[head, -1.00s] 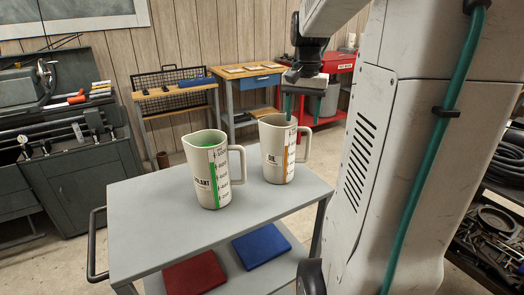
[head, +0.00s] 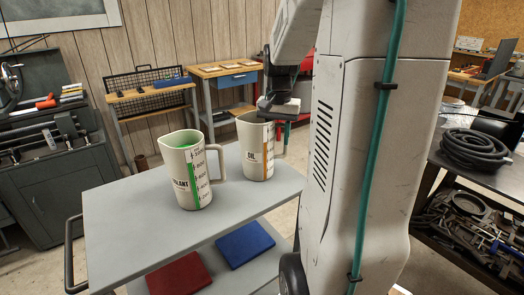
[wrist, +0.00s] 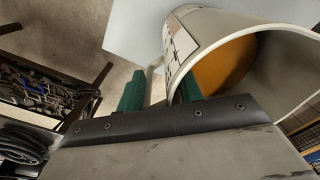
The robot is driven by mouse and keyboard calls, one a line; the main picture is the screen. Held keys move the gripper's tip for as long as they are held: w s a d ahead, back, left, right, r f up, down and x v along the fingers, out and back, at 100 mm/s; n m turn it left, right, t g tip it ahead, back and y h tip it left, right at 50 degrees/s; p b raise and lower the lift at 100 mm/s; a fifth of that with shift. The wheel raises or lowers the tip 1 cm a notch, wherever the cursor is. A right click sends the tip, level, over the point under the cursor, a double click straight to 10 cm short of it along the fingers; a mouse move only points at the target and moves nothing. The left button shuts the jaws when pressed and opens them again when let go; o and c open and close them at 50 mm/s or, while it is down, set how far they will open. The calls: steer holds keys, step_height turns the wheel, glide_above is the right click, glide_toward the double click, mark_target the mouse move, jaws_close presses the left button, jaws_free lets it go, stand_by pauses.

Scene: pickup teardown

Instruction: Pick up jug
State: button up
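Two grey-white jugs stand upright on the grey cart's top (head: 120,225). The OIL jug (head: 256,160) is at the right, with an orange stripe and orange contents. The other jug (head: 186,180), with a green stripe and green contents, stands left and nearer. My gripper (head: 274,122) is at the OIL jug's rim on its handle side. In the wrist view, my gripper's (wrist: 160,90) green fingers are apart. One is at the mouth of the OIL jug (wrist: 208,25), the other outside it, with the handle (wrist: 154,75) between them. Contact cannot be told.
A red book-like item (head: 180,277) and a blue one (head: 245,245) lie on the cart's lower shelf. A dark bench with coiled hose (head: 475,148) stands at the right. A dark cabinet (head: 55,195) stands at the left. The cart top's left part is clear.

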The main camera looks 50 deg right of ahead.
jaws_close()
stand_by(1.2)
